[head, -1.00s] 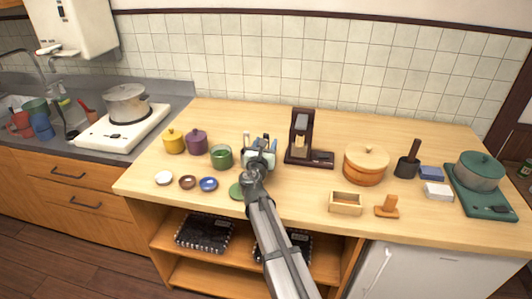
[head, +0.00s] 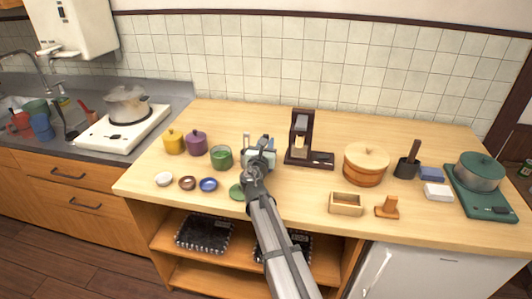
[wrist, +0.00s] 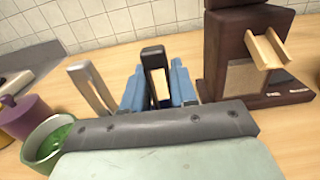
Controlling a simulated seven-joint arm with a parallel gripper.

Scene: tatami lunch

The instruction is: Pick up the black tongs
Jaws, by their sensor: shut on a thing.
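The black tongs (wrist: 152,58) stand upright between the blue fingers of my gripper (wrist: 158,90) in the wrist view. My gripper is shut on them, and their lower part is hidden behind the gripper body. In the head view my gripper (head: 260,153) is over the middle of the wooden counter, and the tongs are small and mostly covered there. A second, silver-grey pair of tongs (wrist: 92,88) stands upright just left of my gripper, apart from it. Whatever supports the tongs from below is hidden.
A dark wooden stand (head: 300,135) is close on the right. A green cup (head: 221,157) and a purple pot (head: 196,143) are on the left. Small dishes, including a blue one (head: 208,184), lie front left. A round wooden tub (head: 365,175) stands further right.

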